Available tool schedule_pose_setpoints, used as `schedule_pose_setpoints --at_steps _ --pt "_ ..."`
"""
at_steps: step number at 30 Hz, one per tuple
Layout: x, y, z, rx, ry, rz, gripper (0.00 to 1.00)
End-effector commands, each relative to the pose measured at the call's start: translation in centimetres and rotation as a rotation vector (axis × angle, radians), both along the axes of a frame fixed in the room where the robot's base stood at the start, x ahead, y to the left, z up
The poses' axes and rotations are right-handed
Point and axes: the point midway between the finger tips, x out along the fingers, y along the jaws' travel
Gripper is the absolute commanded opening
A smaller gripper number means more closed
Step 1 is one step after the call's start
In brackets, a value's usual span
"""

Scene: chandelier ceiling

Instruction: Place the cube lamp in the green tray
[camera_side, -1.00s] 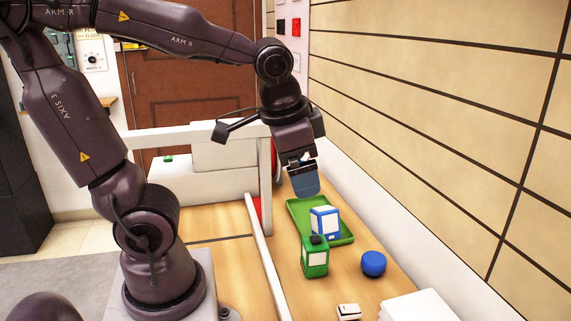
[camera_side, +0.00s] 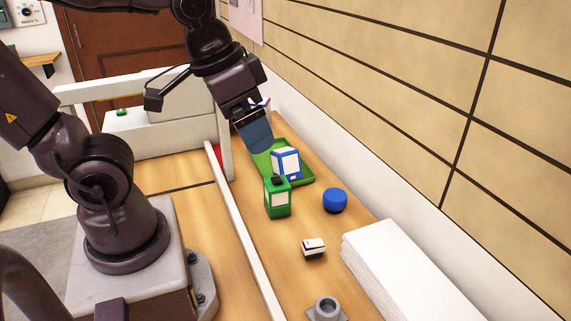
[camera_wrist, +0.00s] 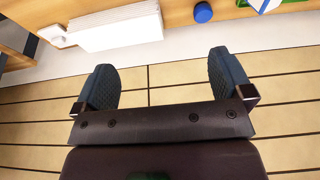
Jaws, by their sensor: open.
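A white-faced cube with blue edges, which looks like the cube lamp (camera_side: 287,163), appears to stand in the green tray (camera_side: 304,178) in the side view. It is upright near the tray's front end. My gripper (camera_side: 258,138) is over the tray's far end, behind the cube and apart from it. In the wrist view my gripper (camera_wrist: 162,65) is open, with nothing between its fingers. The cube is not clearly seen in the wrist view. My gripper hides part of the tray's far end.
A green box with a white face (camera_side: 277,199) stands just in front of the tray. A blue round object (camera_side: 335,200), a small black-and-white item (camera_side: 314,248), a grey fitting (camera_side: 326,308) and a white stack (camera_side: 400,268) are nearer. A white rail (camera_side: 245,235) runs along the left; a tiled wall (camera_side: 440,110) bounds the right.

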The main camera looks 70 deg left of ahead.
Motion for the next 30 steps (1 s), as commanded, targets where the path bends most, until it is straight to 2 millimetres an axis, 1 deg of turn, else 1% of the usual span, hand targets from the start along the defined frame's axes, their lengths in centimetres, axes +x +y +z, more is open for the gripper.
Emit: schedule_pose_setpoints --at_steps 1,5,11,17,21,26,27,30 --pt "0.7 0.3 -1.2 0.01 0.07 -0.001 0.98" --pt "2.5 2.0 -4.0 0.08 0.23 -0.021 0.98" --pt "4.8 5.9 -8.5 0.256 0.482 -0.105 0.98" --pt "6.6 10.8 -13.1 0.478 0.745 -0.246 0.98" --pt "7.9 14.7 -16.0 0.658 0.938 -0.379 0.98" --pt "9.8 19.4 -18.8 0.895 1.167 -0.575 0.98" --pt "10.5 20.5 -19.4 0.958 1.224 -0.631 0.98" --pt "12.4 22.8 -20.3 1.114 1.347 -0.764 0.98"
